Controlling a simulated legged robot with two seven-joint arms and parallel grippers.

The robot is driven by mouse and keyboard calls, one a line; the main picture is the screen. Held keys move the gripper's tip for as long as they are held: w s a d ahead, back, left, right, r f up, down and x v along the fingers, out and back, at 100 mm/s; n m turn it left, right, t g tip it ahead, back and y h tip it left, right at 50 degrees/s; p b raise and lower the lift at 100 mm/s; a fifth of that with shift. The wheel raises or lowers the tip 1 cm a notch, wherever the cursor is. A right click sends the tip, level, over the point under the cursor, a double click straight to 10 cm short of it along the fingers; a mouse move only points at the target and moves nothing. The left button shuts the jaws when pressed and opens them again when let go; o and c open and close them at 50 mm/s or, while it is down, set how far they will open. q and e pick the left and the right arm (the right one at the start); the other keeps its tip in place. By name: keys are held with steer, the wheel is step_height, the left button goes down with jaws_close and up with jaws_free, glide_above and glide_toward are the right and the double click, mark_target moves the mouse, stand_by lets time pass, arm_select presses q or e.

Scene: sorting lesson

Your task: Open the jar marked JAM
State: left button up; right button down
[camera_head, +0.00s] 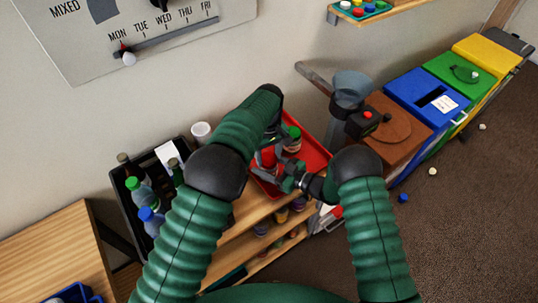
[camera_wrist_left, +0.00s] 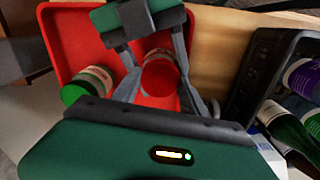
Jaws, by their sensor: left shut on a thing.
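A red jar (camera_head: 268,158) stands at the red tray (camera_head: 315,155); any JAM mark on it is not readable. My left gripper (camera_head: 272,147) reaches down onto this jar and is shut on it. In the left wrist view the red jar (camera_wrist_left: 160,78) is between my left gripper's fingers (camera_wrist_left: 157,88). My right gripper (camera_head: 284,178) comes in from the right, close beside the red jar; its fingers are partly hidden. A second jar with a green lid (camera_head: 293,138) stands in the tray, and it also shows in the left wrist view (camera_wrist_left: 90,86).
A black crate (camera_head: 122,190) with several bottles and a white cup (camera_head: 200,131) are left of the tray. A grey funnel device (camera_head: 350,88) and brown, blue (camera_head: 425,95), green and yellow bins are to the right. Shelves with jars lie below.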

arm_select(q)
steer(key=n, duration=0.7)
steer(key=shift+d+n, duration=0.15)
steer(key=shift+n, duration=0.25)
arm_select(e)
steer(key=shift+s+a+f, duration=0.15)
steer(key=shift+s+f, duration=0.05)
steer(key=shift+f, duration=0.05)
arm_select(q)
steer(key=shift+s, duration=0.1)
steer(key=o, duration=1.6)
steer(key=shift+c, duration=0.2)
steer(key=shift+r, duration=0.1)
